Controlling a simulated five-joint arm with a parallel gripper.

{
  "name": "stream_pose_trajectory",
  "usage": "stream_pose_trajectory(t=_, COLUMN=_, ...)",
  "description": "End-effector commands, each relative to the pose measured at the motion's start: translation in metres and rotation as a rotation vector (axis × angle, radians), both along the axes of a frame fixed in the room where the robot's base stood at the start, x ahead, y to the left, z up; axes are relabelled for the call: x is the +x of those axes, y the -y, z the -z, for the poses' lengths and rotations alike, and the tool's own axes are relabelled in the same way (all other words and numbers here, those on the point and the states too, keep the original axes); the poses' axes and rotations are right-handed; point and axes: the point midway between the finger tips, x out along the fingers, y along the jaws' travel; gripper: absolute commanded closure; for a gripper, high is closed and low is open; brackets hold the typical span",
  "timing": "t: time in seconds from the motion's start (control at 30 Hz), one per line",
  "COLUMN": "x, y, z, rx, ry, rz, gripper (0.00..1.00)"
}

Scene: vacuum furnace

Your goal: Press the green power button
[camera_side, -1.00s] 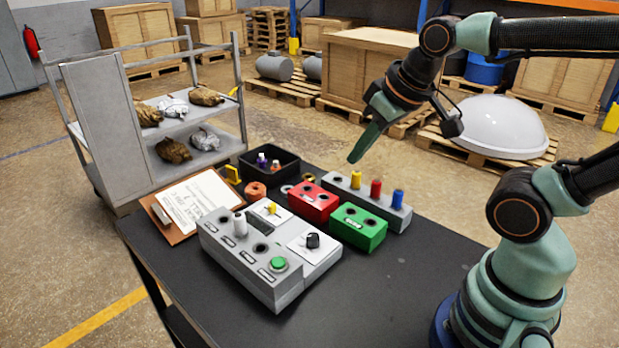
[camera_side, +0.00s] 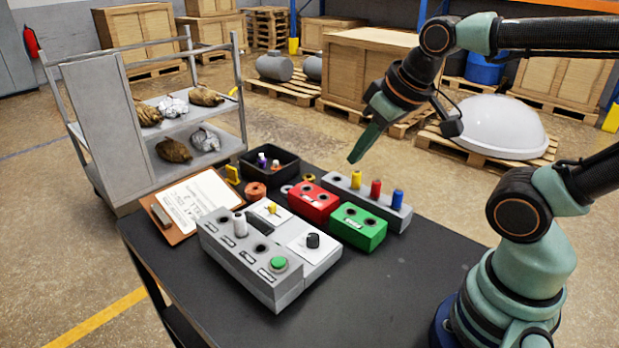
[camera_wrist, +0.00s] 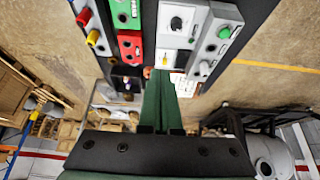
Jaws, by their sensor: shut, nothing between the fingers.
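The green power button (camera_side: 279,263) is a round button on the front right corner of the grey control box (camera_side: 287,291), which stands on the dark table. In the wrist view the green button (camera_wrist: 224,33) is at the upper right, on the edge strip of the box. My gripper (camera_side: 353,160) is shut and empty. In the side view it hangs in the air above the back of the table, behind and to the right of the button, well apart from it. Its closed green fingers (camera_wrist: 160,80) point up the middle of the wrist view.
On the table, a red block (camera_side: 313,204), a green block (camera_side: 358,231) and a grey rack (camera_side: 395,216) with yellow, red and blue plugs stand behind the box. A black bin (camera_side: 270,178) and a clipboard (camera_side: 191,203) lie farther left. The table's front right is clear.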

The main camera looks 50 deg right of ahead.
Motion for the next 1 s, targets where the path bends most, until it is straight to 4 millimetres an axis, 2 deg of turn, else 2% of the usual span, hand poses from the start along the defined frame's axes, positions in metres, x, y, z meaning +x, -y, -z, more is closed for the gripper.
stream_pose_trajectory(t=0.23, x=0.001, y=-0.002, z=-0.001, rx=0.012, ry=-0.006, rz=0.015, gripper=1.00)
stream_pose_trajectory(t=0.37, x=0.005, y=-0.009, z=-0.002, rx=0.062, ry=-0.037, rz=0.090, gripper=1.00)
stream_pose_trajectory(t=0.7, x=0.025, y=-0.049, z=-0.007, rx=0.265, ry=-0.197, rz=0.514, gripper=1.00)
stream_pose_trajectory(t=1.0, x=0.040, y=-0.091, z=-0.003, rx=0.364, ry=-0.323, rz=0.944, gripper=1.00)
